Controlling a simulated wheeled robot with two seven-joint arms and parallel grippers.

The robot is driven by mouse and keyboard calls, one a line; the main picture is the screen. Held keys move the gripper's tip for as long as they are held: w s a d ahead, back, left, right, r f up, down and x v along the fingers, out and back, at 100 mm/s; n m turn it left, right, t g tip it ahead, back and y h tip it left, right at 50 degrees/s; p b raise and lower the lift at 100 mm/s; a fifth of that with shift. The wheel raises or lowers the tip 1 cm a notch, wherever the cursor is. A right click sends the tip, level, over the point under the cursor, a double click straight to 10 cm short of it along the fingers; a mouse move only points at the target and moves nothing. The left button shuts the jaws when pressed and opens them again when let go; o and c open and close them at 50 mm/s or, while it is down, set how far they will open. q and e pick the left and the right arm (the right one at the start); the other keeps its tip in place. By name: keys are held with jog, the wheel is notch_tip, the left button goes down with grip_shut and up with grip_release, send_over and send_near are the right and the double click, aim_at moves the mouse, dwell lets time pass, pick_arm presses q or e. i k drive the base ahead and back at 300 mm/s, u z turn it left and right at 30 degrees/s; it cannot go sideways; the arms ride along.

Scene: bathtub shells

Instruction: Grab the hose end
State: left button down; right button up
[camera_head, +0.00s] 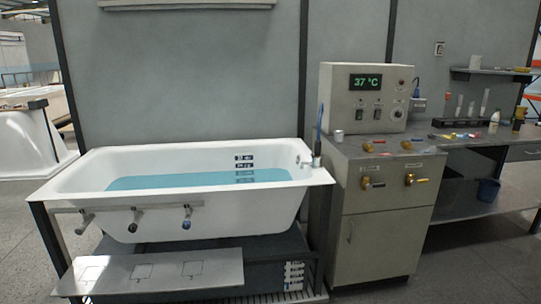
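A rail (110,209) runs along the front of the white bathtub (215,205). Several short dark cylindrical ends hang there: a left one (84,224), a middle one (136,219) and a right one with a blue tip (187,216). They may be hose ends, but I cannot tell for sure. Stacked pale fittings (293,275) sit low under the tub at the right. Neither of my grippers is in view.
Blue water (200,180) lies in the tub. A metal shelf (150,272) juts out below it. A control cabinet (375,235) with brass valves and a 37 °C display (366,82) stands at right, beside a workbench (485,138). Grey floor is clear at front right.

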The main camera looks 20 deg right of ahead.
aim_at(318, 143)
jog(key=z, duration=0.7)
jog(key=i, duration=0.6)
jog(key=z, duration=1)
jog(key=i, duration=0.95)
jog(key=u, duration=0.85)
jog(key=i, duration=0.75)
jog(key=u, duration=0.85)
